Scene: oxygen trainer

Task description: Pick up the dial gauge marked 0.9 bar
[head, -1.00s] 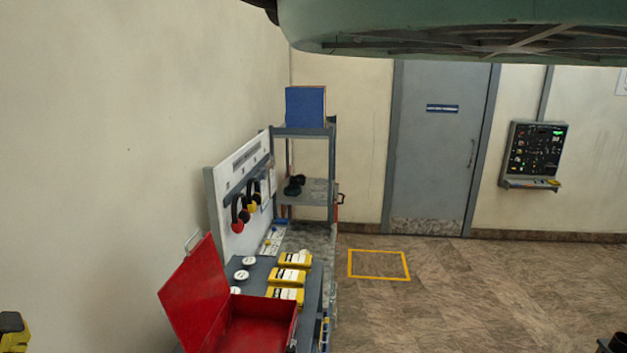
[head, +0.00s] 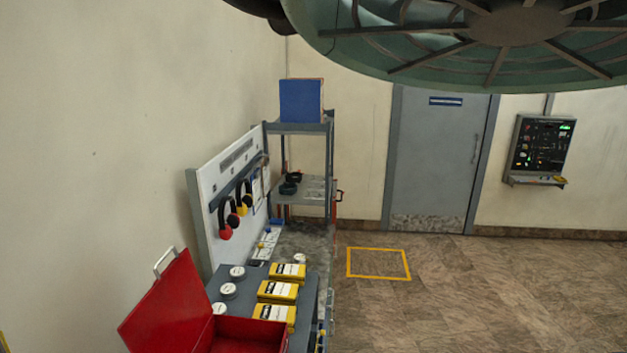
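Several small round white-faced gauges stand on the grey workbench top at the left. One gauge (head: 237,272) is at the back, another gauge (head: 228,290) is in the middle, and a third gauge (head: 219,308) is nearer the red toolbox. A further round white item (head: 299,258) sits behind the yellow boxes. The markings are too small to read, so I cannot tell which is 0.9 bar. My gripper is not in view.
The open red toolbox (head: 245,334) stands at the bench's near end, beside several yellow boxes (head: 277,291). A pegboard (head: 203,215) with ear defenders stands behind. A trolley (head: 301,190) is farther back. The floor right of the bench, with a yellow-outlined square (head: 378,264), is clear. A large green round fixture (head: 420,62) hangs overhead.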

